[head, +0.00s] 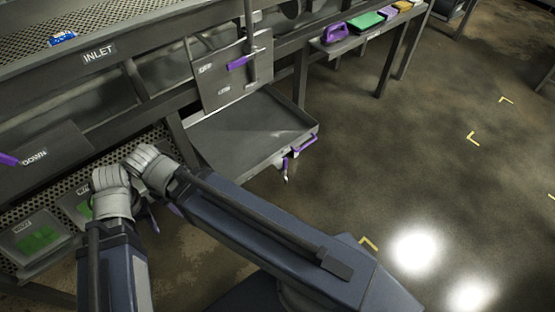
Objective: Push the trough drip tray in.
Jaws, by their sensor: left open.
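The trough drip tray (245,137) is a shallow grey metal tray sticking out from the bench below the inlet trough. A purple handle (305,144) is on its front right edge. Two dark blue links of my arm with rounded grey joints fill the lower left and middle. The grey joints are in front of the bench, left of the tray. The long link passes below the tray in the picture, with floor showing between it and the handle. The jaws of my left gripper are not clearly made out. My right gripper does not show.
An upright plate with a purple lever (245,59) stands behind the tray. An INLET label (99,53) marks the trough. A side shelf holds coloured items (366,21). The floor (400,150) at right is clear.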

